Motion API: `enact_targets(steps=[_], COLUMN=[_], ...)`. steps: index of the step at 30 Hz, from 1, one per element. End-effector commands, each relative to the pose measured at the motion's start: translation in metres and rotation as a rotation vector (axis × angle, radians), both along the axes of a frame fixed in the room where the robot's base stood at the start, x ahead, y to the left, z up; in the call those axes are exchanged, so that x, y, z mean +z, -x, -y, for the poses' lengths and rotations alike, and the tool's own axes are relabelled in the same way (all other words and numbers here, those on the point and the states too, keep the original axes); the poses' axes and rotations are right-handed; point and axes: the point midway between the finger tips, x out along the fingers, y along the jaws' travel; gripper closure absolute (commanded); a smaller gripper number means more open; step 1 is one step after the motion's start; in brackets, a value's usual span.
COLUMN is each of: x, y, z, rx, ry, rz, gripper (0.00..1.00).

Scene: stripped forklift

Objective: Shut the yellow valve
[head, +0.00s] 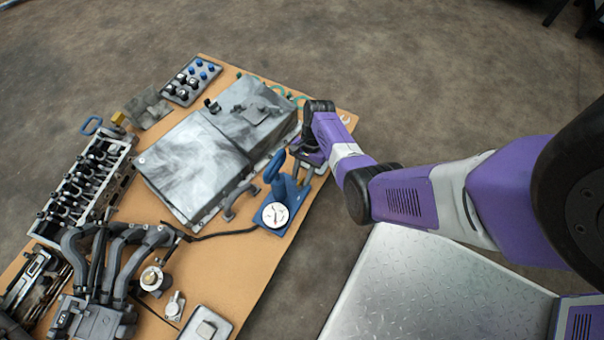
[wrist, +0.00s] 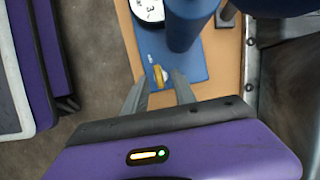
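The yellow valve (wrist: 159,76) shows in the wrist view as a small yellow handle on a blue base plate (wrist: 185,62), close by a thick blue post. My gripper (wrist: 160,82) is open, with one grey fingertip on each side of the yellow handle and gaps between; I cannot tell whether either finger touches it. In the head view my gripper (head: 311,164) is at the right edge of the board, beside the blue device (head: 278,190). The valve itself is mostly hidden there by my gripper and the device.
A white dial gauge (head: 275,215) sits on the blue device. A large grey metal cover (head: 215,140) lies just left of it. The orange-brown board (head: 235,275) also holds a cylinder head (head: 85,185) and pipes.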

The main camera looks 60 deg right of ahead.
Motion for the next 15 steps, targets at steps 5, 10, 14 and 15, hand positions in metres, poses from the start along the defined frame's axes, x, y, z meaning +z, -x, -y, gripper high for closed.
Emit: enact_targets(steps=[5,10,14,15], x=[0.000,0.009,0.028,0.035], y=[0.000,0.000,-0.001,-0.001], z=[0.000,0.003,0.010,0.013], rx=[0.001,0.001,0.000,0.000], ry=[0.000,0.000,0.001,0.002], rz=[-0.001,0.000,0.001,0.001], gripper=[0.68,0.68,0.68,0.68])
